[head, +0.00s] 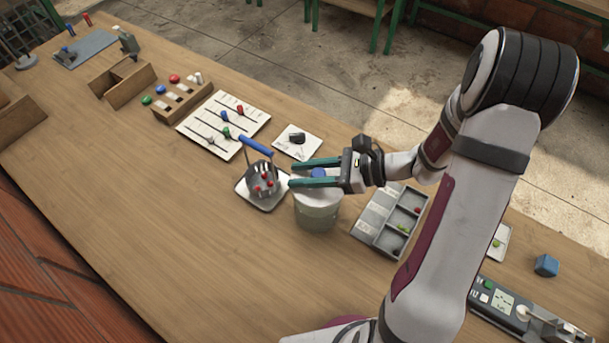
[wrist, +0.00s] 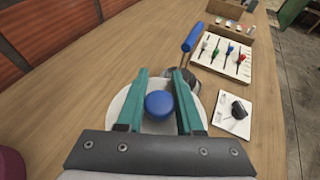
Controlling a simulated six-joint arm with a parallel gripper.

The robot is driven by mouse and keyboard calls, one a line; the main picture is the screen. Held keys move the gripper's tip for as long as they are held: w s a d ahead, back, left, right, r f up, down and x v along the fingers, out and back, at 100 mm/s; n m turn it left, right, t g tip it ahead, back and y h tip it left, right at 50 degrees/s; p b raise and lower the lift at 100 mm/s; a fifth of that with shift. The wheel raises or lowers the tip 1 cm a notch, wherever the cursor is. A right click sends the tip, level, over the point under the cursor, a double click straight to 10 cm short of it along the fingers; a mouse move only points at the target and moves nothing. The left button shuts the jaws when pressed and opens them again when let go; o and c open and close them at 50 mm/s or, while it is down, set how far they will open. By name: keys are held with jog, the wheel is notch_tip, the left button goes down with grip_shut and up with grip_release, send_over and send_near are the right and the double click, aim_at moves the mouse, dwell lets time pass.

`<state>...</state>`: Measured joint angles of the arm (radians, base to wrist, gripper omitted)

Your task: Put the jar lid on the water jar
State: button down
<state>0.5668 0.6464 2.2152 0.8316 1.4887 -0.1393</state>
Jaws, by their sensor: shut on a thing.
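The jar lid is pale with a round blue knob; its knob (head: 318,173) shows between my fingers in the head view. In the wrist view, the lid (wrist: 159,104) sits centred between the fingers. The water jar (head: 317,215) is a pale grey-green cylinder standing on the table, directly under my gripper. My gripper (head: 291,174) has two teal fingers, level and pointing left, and it is shut on the jar lid. The lid is over the jar mouth; fingers hide part of its edge, and I cannot tell whether it rests on the rim.
A grey tray with a perforated cup and blue-handled tool (head: 256,146) stands just left of the jar. A sectioned tray (head: 375,222) is close on the right. A white plate with a black knob (head: 297,140) and a slider board (head: 205,128) lie behind. The front table is clear.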

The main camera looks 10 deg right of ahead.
notch_tip(320, 180, down, 2)
jog(key=shift+f, duration=0.1)
jog(key=c, duration=0.6)
grip_release()
jog(key=shift+s+d, duration=0.1)
jog(key=shift+o, duration=0.2)
jog(key=v, duration=1.1)
jog(key=s+a+r+n+g+h, duration=0.4)
jog(key=s+a+r+n+g, duration=0.2)
jog(key=s+a+n, duration=0.25)
jog(key=s+a+n+t+h, duration=0.1)
jog(key=s+n+h, duration=0.5)
jog(key=s+n, duration=0.2)
jog(key=shift+s+a+h, duration=0.25)
jog(key=shift+a+h, duration=0.15)
